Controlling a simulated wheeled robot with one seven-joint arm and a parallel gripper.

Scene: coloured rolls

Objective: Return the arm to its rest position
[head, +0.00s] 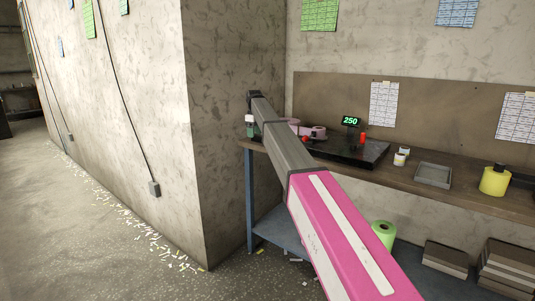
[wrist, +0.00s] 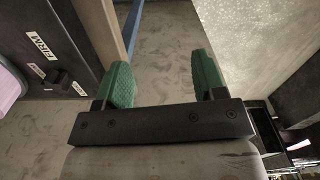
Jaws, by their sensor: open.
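My arm (head: 285,150) reaches out from the lower right of the head view toward the bench corner by the wall, with its pink link nearest. My gripper (wrist: 160,85) shows in the wrist view with two green fingers wide apart. Nothing is between the fingers, and the grey floor lies behind them. In the head view the arm's far end is near the left end of the bench, and the fingers cannot be made out clearly there.
The wooden bench (head: 455,190) carries a black device with a green "250" display (head: 350,121), pink rolls (head: 318,132), a grey tray (head: 433,175) and a yellow roll (head: 495,181). A green roll (head: 384,233) is below. Open floor (head: 60,230) lies left, with scraps along the wall.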

